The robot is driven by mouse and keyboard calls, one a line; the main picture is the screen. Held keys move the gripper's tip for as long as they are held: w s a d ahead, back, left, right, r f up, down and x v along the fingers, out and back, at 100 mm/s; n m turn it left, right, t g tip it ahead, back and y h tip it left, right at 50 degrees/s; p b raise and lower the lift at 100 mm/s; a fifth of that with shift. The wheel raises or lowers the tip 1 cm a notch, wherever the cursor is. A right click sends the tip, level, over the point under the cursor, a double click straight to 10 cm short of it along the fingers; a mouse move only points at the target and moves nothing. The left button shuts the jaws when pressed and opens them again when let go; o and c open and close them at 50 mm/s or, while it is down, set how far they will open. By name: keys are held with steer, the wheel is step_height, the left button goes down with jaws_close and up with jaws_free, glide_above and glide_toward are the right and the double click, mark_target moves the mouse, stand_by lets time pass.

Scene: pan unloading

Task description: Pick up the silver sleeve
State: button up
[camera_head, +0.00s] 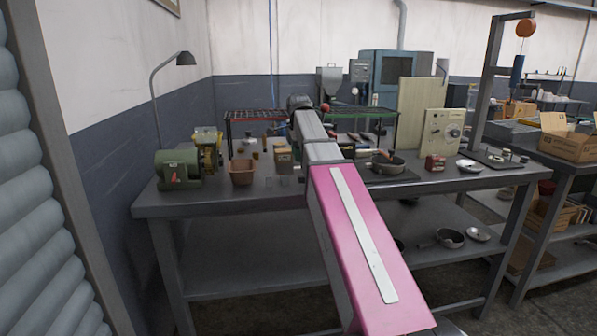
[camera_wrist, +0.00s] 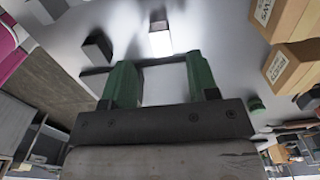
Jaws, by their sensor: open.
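My gripper (camera_wrist: 162,74) shows in the wrist view with its two green fingers apart and nothing between them. A small bright, silvery-white piece (camera_wrist: 160,40), which looks like the silver sleeve, stands on the grey bench top just beyond the fingertips, roughly midway between them. It is apart from both fingers. Its outline is washed out by glare. In the head view my pink and grey arm reaches over the bench, and my fingers cannot be made out there. Small greyish pieces (camera_head: 284,180) lie near the bench's front edge; I cannot tell whether one is the sleeve.
A dark block (camera_wrist: 97,48) stands left of the sleeve in the wrist view, and labelled cardboard boxes (camera_wrist: 292,66) stand at the right. On the workbench (camera_head: 220,204) are a green grinder (camera_head: 178,169), a brown bin (camera_head: 242,172) and a pan (camera_head: 388,164).

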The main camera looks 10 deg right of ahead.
mark_target(298, 167)
steer(key=shift+w+f, duration=0.1)
steer(key=shift+f, duration=2.55)
jaws_close()
